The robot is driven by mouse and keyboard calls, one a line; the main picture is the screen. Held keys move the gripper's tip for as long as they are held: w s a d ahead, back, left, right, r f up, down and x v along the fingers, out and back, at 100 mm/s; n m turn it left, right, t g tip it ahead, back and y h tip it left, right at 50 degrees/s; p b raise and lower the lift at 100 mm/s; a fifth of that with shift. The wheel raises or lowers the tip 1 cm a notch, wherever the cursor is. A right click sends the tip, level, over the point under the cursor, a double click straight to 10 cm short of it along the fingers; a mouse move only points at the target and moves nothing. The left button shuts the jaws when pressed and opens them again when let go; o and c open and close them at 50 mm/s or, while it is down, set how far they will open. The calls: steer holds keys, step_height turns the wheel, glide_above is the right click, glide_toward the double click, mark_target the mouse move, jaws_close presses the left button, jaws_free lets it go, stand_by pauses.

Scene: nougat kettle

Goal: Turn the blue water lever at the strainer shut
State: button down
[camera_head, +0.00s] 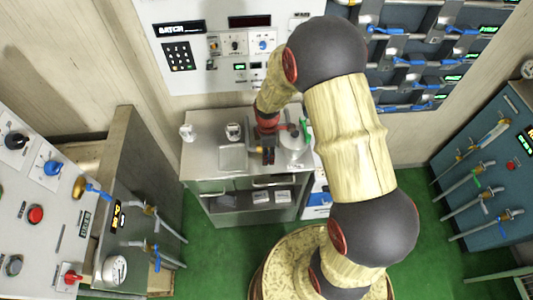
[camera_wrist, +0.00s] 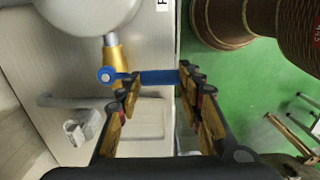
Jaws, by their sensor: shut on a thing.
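The blue water lever (camera_wrist: 158,77) sticks out sideways from a brass valve (camera_wrist: 115,54) under the rounded grey strainer (camera_wrist: 85,12) in the wrist view. My gripper (camera_wrist: 160,82) is shut on the blue lever, with one finger near its pivot end and the other at its free end. In the head view my gripper (camera_head: 268,152) points down at the counter, just left of the round metal strainer (camera_head: 293,146). The blue lever cannot be made out in the head view.
The metal counter (camera_head: 210,150) carries a small cup (camera_head: 233,131) and a white item (camera_head: 188,132). A green handle (camera_head: 306,132) stands by the strainer. Panels with taps flank both sides. Green floor (camera_head: 215,235) lies open in front.

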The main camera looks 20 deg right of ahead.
steer(key=c, duration=1.2)
jaws_free()
step_height(320, 180, up, 12)
steer(key=shift+f, duration=0.1)
